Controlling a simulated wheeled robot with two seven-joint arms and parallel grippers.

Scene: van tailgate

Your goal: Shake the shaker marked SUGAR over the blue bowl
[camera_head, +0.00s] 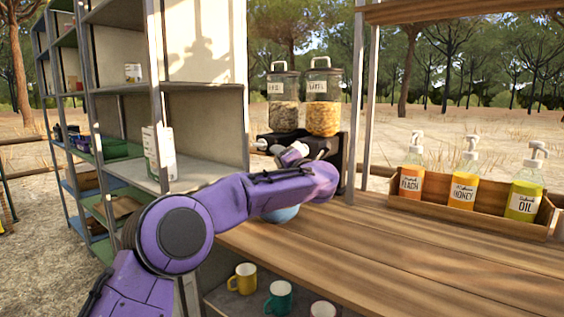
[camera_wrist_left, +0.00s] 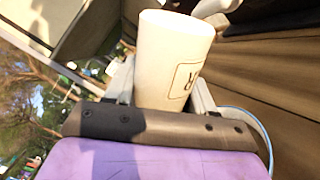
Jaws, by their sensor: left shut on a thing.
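In the left wrist view my left gripper (camera_wrist_left: 160,95) is shut on a white, cylindrical shaker (camera_wrist_left: 172,52). A boxed label is on its side, but only part of the lettering shows, so I cannot read the word. The shaker is tilted in that view. In the head view my purple left arm reaches in from the left over the wooden counter, and its gripper is largely hidden there. The blue bowl (camera_head: 281,214) sits on the counter just below the forearm, which covers most of it. My right gripper is not in view.
Two clear dispensers (camera_head: 323,97) stand behind my forearm. A wooden crate (camera_head: 470,211) with several pump bottles is at the right. Metal shelves (camera_head: 205,130) stand at the left. Mugs (camera_head: 278,297) sit below the counter (camera_head: 420,265), whose front right is clear.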

